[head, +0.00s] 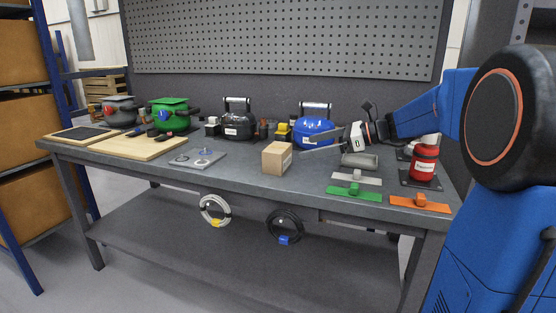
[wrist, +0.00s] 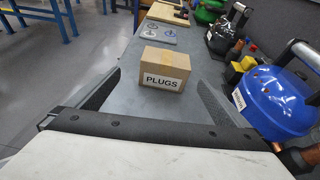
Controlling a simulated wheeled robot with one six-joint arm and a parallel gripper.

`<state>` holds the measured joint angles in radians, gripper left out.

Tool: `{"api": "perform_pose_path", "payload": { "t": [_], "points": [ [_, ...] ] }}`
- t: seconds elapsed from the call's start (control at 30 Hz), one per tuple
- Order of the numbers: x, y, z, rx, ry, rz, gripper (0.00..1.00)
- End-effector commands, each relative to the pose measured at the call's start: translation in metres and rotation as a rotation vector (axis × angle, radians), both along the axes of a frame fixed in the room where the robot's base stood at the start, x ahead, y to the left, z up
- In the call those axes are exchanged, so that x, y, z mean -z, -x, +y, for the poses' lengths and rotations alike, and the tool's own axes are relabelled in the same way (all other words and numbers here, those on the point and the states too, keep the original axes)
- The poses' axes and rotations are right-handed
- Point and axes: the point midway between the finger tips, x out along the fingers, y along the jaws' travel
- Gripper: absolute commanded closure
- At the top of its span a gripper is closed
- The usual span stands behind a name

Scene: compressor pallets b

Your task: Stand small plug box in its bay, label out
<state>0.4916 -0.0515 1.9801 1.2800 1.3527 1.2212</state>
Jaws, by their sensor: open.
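The small plug box (head: 275,158) is a plain cardboard box standing upright on the grey bench, near the front edge at the middle. In the wrist view the box (wrist: 165,64) shows a white label reading PLUGS on the face toward my gripper. My gripper (head: 302,147) is open and empty, to the right of the box and apart from it. In the wrist view its two fingers (wrist: 158,77) point at the box, one on each side, with bench showing between. I cannot tell which spot is the bay.
A blue compressor (head: 313,128) stands just behind my gripper, and a black compressor (head: 237,124) stands further left. A grey plate (head: 186,162) with round parts lies left of the box. Green (head: 353,194) and orange (head: 420,204) fixtures and a red canister (head: 423,165) are on the right.

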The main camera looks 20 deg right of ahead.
Motion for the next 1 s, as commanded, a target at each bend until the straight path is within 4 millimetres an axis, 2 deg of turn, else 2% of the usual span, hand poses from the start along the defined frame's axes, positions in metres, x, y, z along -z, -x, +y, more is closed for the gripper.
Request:
{"api": "perform_pose_path", "payload": {
  "t": [0.07, 0.17, 0.8, 1.0],
  "points": [
    [-0.004, -0.006, -0.009, 0.029, -0.043, 0.006, 0.0],
    [-0.005, -0.011, -0.01, 0.04, -0.063, 0.009, 0.0],
    [0.024, -0.064, 0.067, 0.036, -0.061, 0.009, 0.0],
    [0.029, -0.075, 0.081, 0.038, -0.06, 0.008, 0.0]
  ]
}}
